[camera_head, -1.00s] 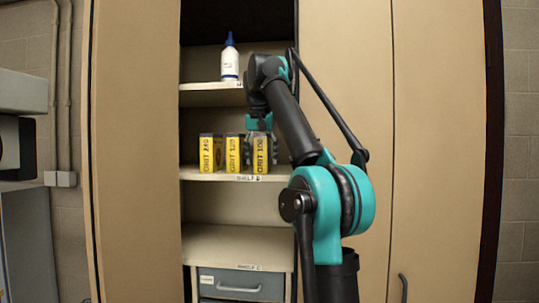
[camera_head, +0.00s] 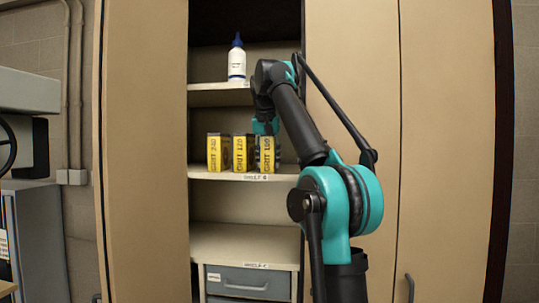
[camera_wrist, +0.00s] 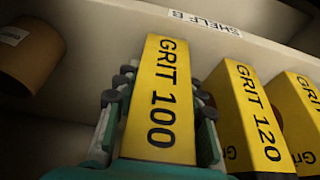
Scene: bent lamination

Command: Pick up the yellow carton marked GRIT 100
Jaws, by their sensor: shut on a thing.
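The yellow carton marked GRIT 100 (camera_head: 268,155) stands upright at the right end of a row of cartons on the middle shelf (camera_head: 226,174). My gripper (camera_head: 266,132) reaches it from above and behind the arm's last link. In the wrist view, my gripper (camera_wrist: 163,88) is shut on the GRIT 100 carton (camera_wrist: 160,110), one finger along each side. The carton's lower end is at the shelf's front edge; I cannot tell any gap beneath it.
The GRIT 120 carton (camera_head: 243,154) stands close beside it, with another yellow carton (camera_head: 218,154) further left. The wrist view shows a brown cylinder (camera_wrist: 28,60) on the other side. A white bottle (camera_head: 237,65) stands on the shelf above. Tall cabinet panels flank the opening.

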